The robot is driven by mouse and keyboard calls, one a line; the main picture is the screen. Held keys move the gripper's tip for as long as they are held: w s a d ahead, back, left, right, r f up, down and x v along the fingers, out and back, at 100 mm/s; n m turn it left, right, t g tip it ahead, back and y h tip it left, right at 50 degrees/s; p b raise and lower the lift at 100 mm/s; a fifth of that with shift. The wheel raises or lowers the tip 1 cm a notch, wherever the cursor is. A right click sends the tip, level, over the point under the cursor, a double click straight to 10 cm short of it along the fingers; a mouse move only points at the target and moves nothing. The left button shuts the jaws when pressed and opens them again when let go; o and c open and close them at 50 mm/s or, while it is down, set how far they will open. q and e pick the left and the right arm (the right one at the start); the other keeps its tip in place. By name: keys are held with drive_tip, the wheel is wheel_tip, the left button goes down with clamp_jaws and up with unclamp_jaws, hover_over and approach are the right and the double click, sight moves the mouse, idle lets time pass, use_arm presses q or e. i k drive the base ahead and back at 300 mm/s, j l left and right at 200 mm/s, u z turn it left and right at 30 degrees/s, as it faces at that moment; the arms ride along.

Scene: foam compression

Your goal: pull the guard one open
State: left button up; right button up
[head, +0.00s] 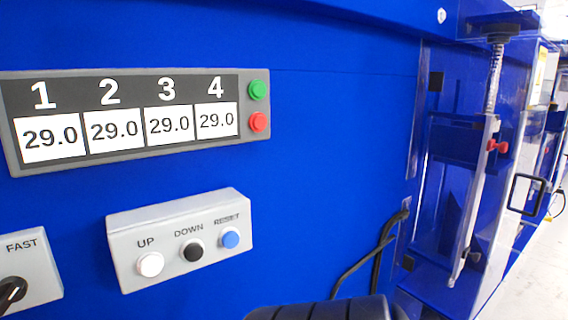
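A clear guard panel (472,205) stands upright at the right, along the front of a blue bay of the machine. A black rectangular handle frame (526,194) stands out to the right of this panel. I cannot tell from this view which guard is number one, or whether the panel is fully shut.
The blue machine wall (340,150) fills the left and middle. It carries a four-number display (135,118), an UP/DOWN/RESET button box (180,238) and a FAST switch box (30,265). Black cables (380,255) run beside the bay. Pale floor (535,275) is clear at lower right.

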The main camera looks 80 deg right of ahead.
sight(496, 267)
drive_tip(key=z, duration=4)
drive_tip(key=i+l+z, duration=0.1)
drive_tip(key=i+l, duration=0.2)
drive_tip(key=i, duration=0.2)
drive_tip(key=i+l, duration=0.3)
drive_tip(key=i, duration=0.15)
drive_tip(key=l+z, duration=0.05)
